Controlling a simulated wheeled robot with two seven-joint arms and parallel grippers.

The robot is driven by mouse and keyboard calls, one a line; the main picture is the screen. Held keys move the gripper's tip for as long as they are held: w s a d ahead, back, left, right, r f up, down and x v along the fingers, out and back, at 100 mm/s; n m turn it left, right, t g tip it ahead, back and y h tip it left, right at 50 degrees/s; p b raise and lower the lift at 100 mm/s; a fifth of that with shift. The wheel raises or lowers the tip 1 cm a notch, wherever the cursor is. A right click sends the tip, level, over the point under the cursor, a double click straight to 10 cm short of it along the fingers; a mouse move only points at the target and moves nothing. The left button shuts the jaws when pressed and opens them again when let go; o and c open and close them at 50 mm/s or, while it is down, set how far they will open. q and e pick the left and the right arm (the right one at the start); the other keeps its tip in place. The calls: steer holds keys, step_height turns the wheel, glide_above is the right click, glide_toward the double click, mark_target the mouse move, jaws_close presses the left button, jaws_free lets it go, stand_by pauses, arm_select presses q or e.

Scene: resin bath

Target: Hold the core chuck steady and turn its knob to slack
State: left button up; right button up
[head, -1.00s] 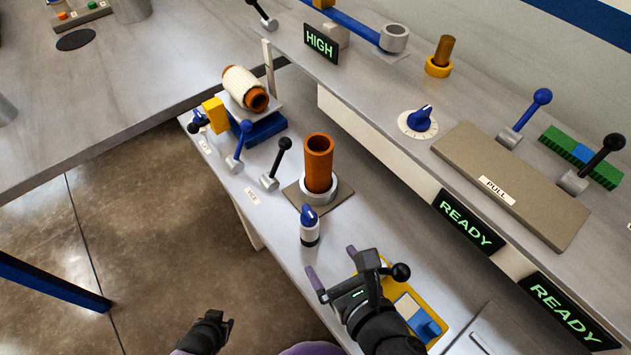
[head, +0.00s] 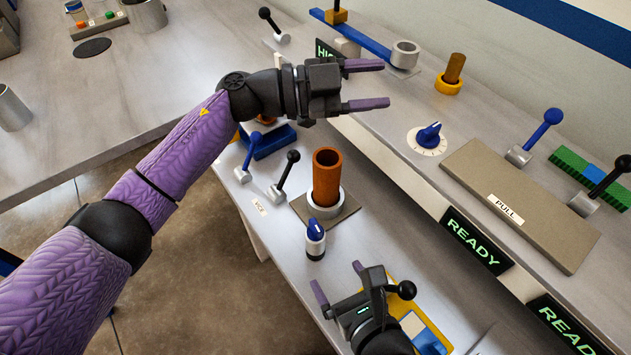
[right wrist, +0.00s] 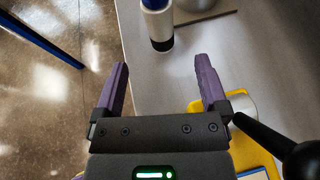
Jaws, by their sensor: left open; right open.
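The small white and black cylinder with a blue pointer knob, which looks like the core chuck (head: 316,243), stands upright on the lower bench. Its blue knob (head: 315,227) is on top. It also shows at the top of the right wrist view (right wrist: 158,27), beyond the fingertips. My right gripper (head: 338,279) is open and empty, just in front of the chuck and apart from it; its fingers also show in the right wrist view (right wrist: 161,64). My left gripper (head: 386,84) is open and empty, raised over the benches and away from the chuck, its fingers pointing right.
An orange tube (head: 326,175) stands in a grey ring just behind the chuck, by a black-knobbed lever (head: 282,178). A yellow panel (head: 432,325) with a black ball lies beside my right gripper. A raised shelf holds a blue dial (head: 429,134) and levers.

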mark_target(320, 250)
arm_select(q)
steer(key=s+d+f+m+g+y, duration=0.1)
steer(key=s+f+m+g+y, duration=0.45)
steer(key=s+y, duration=0.45)
arm_select(e)
steer(key=x, duration=1)
arm_select(q)
steer(key=a+f+n+t+y, duration=0.2)
steer(key=a+f+t+y, duration=0.1)
steer(key=a+y, duration=0.5)
steer(key=shift+w+f, duration=0.15)
steer(key=shift+f, duration=0.25)
steer(key=shift+t, duration=0.25)
arm_select(e)
jaws_close()
